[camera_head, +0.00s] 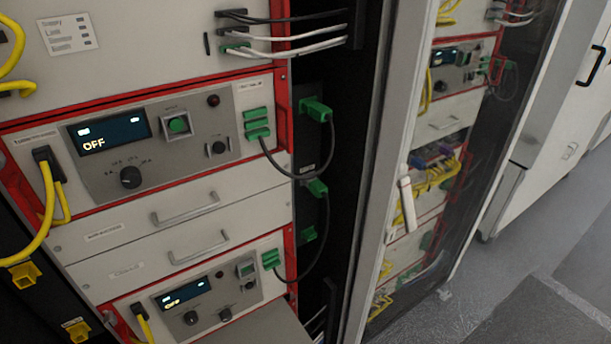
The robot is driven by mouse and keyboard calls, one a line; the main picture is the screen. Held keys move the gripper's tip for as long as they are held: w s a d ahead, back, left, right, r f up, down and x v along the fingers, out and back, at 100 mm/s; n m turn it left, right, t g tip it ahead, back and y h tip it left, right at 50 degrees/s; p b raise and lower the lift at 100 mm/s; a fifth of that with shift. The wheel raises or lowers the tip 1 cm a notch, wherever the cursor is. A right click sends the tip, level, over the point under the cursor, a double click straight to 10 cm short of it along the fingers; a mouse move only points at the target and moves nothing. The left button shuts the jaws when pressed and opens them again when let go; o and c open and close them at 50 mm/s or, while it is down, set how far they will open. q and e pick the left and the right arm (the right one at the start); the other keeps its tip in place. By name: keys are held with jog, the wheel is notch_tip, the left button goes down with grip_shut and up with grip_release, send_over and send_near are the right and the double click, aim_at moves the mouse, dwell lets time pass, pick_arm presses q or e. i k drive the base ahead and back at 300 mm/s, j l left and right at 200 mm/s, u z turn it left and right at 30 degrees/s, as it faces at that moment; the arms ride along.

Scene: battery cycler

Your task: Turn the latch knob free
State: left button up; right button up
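The upper battery cycler unit (90,180) has a grey front panel in a red frame. Its display (108,132) reads OFF. A large black knob (130,177) with a scale sits below the display. A smaller black knob (218,148) is at the panel's right, below a dark red round part (213,100). A green square button (178,125) sits between display and small knob. No label tells me which is the latch knob. Neither gripper is in view.
Two drawers with bar handles, (186,208) and (199,247), lie between the units. Yellow cables (48,215) hang at the left; green-plugged black cables (318,110) loop at the right. A framed glass door (375,130) with a white handle (407,203) stands right. Floor (480,300) is clear beyond.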

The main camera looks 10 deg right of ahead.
aim_at(109, 320)
jog(key=u, duration=1.05)
